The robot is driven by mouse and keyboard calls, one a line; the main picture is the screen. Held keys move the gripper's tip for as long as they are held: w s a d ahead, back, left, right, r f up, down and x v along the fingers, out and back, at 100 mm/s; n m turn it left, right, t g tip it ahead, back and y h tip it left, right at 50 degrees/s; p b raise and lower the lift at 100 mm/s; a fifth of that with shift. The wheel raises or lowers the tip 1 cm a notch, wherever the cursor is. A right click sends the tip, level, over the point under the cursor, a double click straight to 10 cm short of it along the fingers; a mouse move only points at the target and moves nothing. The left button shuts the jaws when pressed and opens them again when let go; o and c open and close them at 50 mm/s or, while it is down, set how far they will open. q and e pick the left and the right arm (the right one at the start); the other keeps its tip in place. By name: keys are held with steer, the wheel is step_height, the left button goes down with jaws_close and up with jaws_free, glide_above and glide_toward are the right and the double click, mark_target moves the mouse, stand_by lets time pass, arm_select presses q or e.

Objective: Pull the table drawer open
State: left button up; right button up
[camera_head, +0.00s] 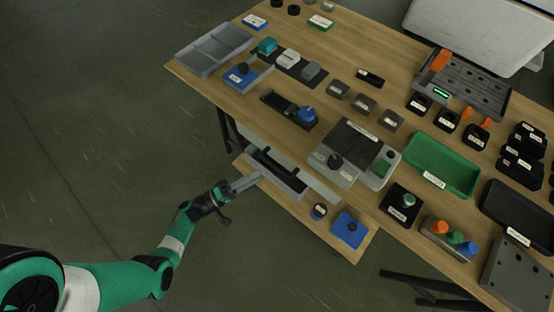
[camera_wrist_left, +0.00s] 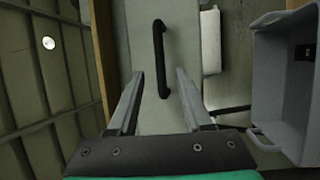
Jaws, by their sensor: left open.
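The table drawer's pale grey front (camera_head: 318,186) shows under the table's near edge in the head view. In the left wrist view the drawer front (camera_wrist_left: 140,30) fills the middle, with a dark bar handle (camera_wrist_left: 159,58) on it. My left gripper (camera_head: 250,181) is in front of the drawer, over the lower wooden shelf. In the left wrist view the gripper (camera_wrist_left: 160,74) is open, one finger on each side of the handle's lower part. A gap shows between each finger and the bar; the remaining depth is hard to judge. My right gripper is out of view.
A grey bin (camera_wrist_left: 284,92) stands close on the right in the left wrist view. The tabletop above is crowded with trays and parts. Open floor lies left.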

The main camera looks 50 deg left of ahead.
mark_target(275, 165)
arm_select(q)
steer(key=b+x, duration=0.2)
steer(key=x, duration=0.5)
steer(key=shift+w+d, duration=0.1)
steer(key=shift+w, duration=0.3)
steer(key=shift+r, duration=0.1)
jaws_close()
stand_by(0.7)
